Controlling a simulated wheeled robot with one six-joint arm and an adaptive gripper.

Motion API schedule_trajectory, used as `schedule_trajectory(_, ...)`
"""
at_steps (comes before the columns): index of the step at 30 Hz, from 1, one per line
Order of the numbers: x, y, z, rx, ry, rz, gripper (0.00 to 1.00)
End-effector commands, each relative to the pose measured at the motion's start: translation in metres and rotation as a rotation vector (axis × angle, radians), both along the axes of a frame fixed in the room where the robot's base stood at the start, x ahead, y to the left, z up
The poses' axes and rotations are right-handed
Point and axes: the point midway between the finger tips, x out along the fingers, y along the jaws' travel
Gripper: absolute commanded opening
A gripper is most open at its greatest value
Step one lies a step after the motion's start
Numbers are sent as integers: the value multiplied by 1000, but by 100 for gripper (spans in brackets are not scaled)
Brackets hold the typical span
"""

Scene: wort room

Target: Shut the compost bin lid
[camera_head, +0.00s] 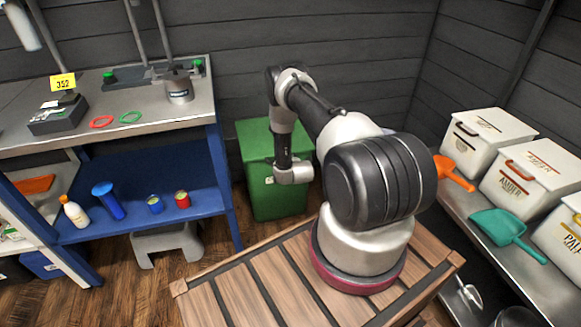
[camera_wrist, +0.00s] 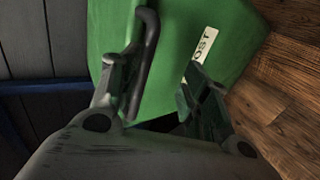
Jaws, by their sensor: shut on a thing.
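The green compost bin (camera_head: 262,200) stands on the floor against the back wall, right of the blue bench. Its green lid (camera_head: 254,130) is partly hidden behind my arm, and I cannot tell its exact angle. In the wrist view, green faces of the bin (camera_wrist: 180,50) fill the middle, with a white label (camera_wrist: 201,48) that reads partly "OST". A black bar handle (camera_wrist: 147,45) runs down between my fingers, against the left one.
The blue bench (camera_head: 228,190) stands close on the bin's left, with a grey step stool (camera_head: 168,243) under it. A slatted wooden platform (camera_head: 250,285) lies in front. A steel shelf (camera_head: 520,270) with white bins (camera_head: 485,135) and scoops lines the right side.

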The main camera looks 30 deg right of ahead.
Motion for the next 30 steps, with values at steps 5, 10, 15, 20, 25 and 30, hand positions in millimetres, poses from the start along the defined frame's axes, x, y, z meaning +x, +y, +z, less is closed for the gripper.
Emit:
schedule_trajectory(5,-37,10,17,4,16,-1,33)
schedule_trajectory(10,-64,19,39,2,10,1,33)
schedule_trajectory(15,-81,24,53,1,5,1,33)
schedule_trajectory(20,-86,25,57,1,3,1,33)
schedule_trajectory(25,-86,25,58,0,2,1,33)
schedule_trajectory(30,-86,25,58,0,2,1,33)
